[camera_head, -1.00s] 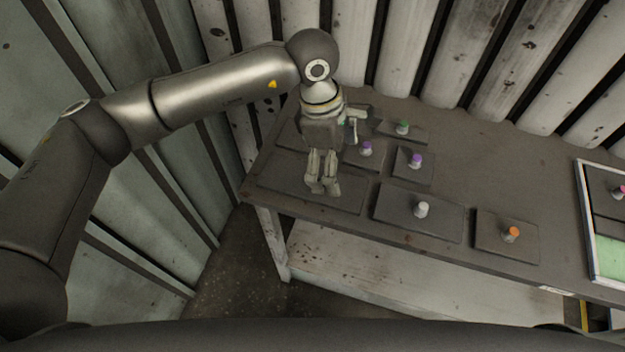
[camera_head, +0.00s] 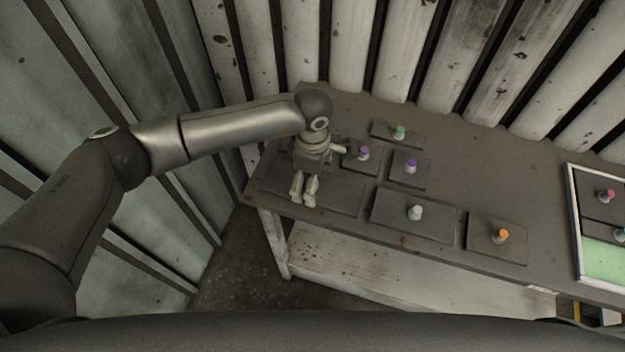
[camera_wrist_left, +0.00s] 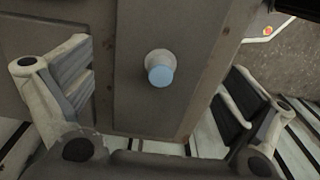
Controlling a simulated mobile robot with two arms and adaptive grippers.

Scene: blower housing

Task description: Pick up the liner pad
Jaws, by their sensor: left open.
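Several dark flat pads with coloured knobs lie on the dark table; I cannot tell by name which one is the liner pad. My left gripper (camera_head: 303,190) is over the large pad (camera_head: 343,193) at the table's left end and hides part of it. In the left wrist view, a knob with a light blue cap (camera_wrist_left: 160,70) stands on a dark pad (camera_wrist_left: 135,105). The open left gripper (camera_wrist_left: 160,92) has one finger on either side of this knob, apart from it and holding nothing. My right gripper is not in view.
Close by are pads with purple (camera_head: 411,167), green (camera_head: 399,132), white (camera_head: 415,212) and orange (camera_head: 502,236) knobs. A white-rimmed tray (camera_head: 574,215) with a light green area stands at the right. Corrugated walls (camera_head: 445,50) close off the back and left. Bare table lies at back right.

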